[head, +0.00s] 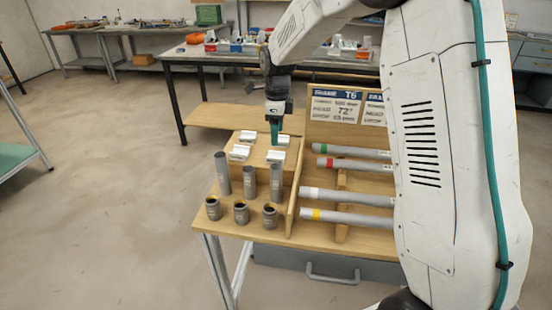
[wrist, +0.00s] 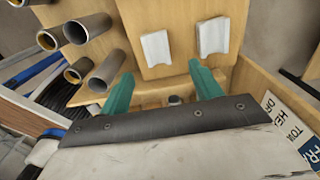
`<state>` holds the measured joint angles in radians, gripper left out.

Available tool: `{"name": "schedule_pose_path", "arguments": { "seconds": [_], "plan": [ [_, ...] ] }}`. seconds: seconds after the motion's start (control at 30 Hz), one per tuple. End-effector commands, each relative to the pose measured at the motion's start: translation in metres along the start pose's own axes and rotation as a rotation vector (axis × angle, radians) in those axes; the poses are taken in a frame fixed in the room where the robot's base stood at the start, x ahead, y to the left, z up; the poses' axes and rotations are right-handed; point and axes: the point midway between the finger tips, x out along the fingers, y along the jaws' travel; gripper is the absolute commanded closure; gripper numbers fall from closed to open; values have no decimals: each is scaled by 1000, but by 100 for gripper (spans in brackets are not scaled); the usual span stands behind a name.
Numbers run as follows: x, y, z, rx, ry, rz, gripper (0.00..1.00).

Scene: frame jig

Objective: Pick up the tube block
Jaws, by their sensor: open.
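Several small white blocks, which may be the tube blocks, sit on a raised wooden board (head: 258,152) in the head view: near left (head: 239,153), far left (head: 248,136), near right (head: 276,157) and far right (head: 281,140). My gripper (head: 274,138) points down over the board's far side, close to the far right block. In the wrist view my gripper (wrist: 163,88) is open, its teal fingers apart. Two white blocks (wrist: 156,48) (wrist: 213,37) lie beyond the fingertips. A small grey thing (wrist: 175,99) shows between the fingers; I cannot tell what it is.
Upright grey tubes (head: 249,182) and short round fittings (head: 241,212) stand in front of the board. Long grey tubes with coloured bands (head: 345,195) lie on a rack to the right. A sign panel (head: 347,104) stands behind the rack. Open floor (head: 120,200) lies left.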

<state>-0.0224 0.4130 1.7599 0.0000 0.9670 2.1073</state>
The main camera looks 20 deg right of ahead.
Motion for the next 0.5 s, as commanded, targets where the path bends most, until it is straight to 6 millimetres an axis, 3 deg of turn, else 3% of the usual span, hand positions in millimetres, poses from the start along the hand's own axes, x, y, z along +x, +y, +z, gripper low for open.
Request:
{"name": "schedule_pose_path", "arguments": {
  "seconds": [0.37, 0.5],
  "plan": [
    [38, 3, 1, 29, 2, 3, 36],
    [60, 6, 3, 28, 3, 5, 36]
  ]
}}
